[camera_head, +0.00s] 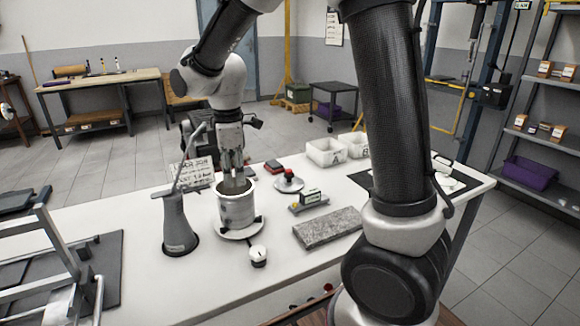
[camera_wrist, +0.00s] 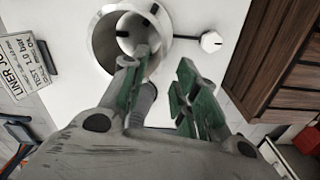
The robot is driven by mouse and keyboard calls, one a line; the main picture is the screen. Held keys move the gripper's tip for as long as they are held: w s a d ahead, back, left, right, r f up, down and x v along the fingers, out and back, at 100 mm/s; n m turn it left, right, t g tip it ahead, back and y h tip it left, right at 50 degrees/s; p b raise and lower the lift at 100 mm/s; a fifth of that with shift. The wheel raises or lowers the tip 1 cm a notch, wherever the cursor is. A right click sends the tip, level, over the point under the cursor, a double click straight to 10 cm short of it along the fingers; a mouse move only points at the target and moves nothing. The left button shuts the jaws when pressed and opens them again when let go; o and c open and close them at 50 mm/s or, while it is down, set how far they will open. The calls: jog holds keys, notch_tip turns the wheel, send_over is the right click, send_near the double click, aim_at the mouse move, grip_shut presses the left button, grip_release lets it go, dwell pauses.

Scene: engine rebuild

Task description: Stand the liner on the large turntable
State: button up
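The liner (camera_head: 236,212) is a silver, open-topped cylinder standing upright on the large turntable (camera_head: 246,234), a pale round plate on the white bench. My gripper (camera_head: 234,184) points down at the liner's mouth. In the wrist view my gripper (camera_wrist: 163,63) has its green-padded fingers apart. One finger overlaps the liner's near wall and the other shows outside it. I cannot tell whether either finger touches the liner.
A grey conical can (camera_head: 178,228) with a spout stands close left of the liner. A white knob (camera_head: 258,254) is in front. A small round plate (camera_head: 289,184), a small device (camera_head: 310,197) and a stone slab (camera_head: 328,228) lie right.

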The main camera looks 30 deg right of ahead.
jog(key=s+d+r+m+t, duration=0.2)
jog(key=s+d+r+m, duration=0.4)
jog(key=s+d+r, duration=0.3)
jog(key=s+d+r+m+t, duration=0.1)
jog(key=s+d+m+t, duration=0.1)
jog(key=s+d+m, duration=0.7)
jog(key=s, duration=0.3)
jog(key=shift+s+r+m, duration=0.3)
jog(key=shift+s, duration=0.1)
